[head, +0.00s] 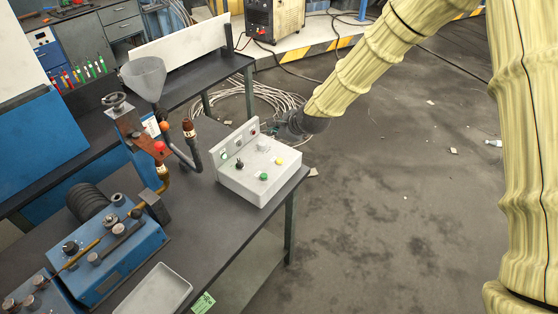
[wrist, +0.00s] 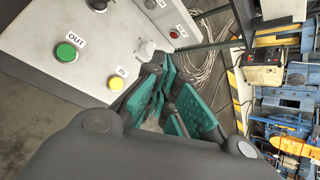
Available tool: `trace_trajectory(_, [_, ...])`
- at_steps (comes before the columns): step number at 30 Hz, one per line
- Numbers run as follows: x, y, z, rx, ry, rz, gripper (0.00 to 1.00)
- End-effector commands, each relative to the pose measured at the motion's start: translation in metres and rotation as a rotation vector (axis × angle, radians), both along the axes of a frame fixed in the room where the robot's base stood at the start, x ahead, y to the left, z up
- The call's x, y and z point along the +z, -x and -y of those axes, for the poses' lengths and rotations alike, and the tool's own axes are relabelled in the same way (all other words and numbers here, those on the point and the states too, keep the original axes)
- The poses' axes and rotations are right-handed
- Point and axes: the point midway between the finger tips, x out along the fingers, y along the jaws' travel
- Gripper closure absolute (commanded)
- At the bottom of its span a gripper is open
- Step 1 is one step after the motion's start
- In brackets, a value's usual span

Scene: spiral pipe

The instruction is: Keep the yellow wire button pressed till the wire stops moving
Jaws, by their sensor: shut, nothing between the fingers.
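The yellow button (wrist: 116,83) sits on the light control box (head: 240,185), beside a label reading IN. It also shows in the head view (head: 279,161), right of the green button (head: 263,176), which is labelled OUT in the wrist view. My gripper (wrist: 165,98), with teal finger pads, is shut and empty. In the wrist view it shows just right of the yellow button, with no clear contact. In the head view my dark gripper (head: 287,128) is at the far right side of the box, its fingertips partly hidden. I cannot make out the task's wire.
The box stands on the dark bench (head: 225,235) near its right edge. A blue machine (head: 110,258), a grey funnel (head: 143,75) and a white tray (head: 155,290) are on the left. Coiled cable (head: 245,102) lies on the floor behind. The floor at right is mostly open.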

Motion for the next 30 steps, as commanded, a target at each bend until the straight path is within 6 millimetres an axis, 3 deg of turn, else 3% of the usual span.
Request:
trace_trajectory(19, [-0.069, 0.0, 0.0, -0.001, -0.001, -0.001, 1.0])
trace_trajectory(30, [-0.082, 0.0, 0.0, -0.001, 0.0, 0.001, 1.0])
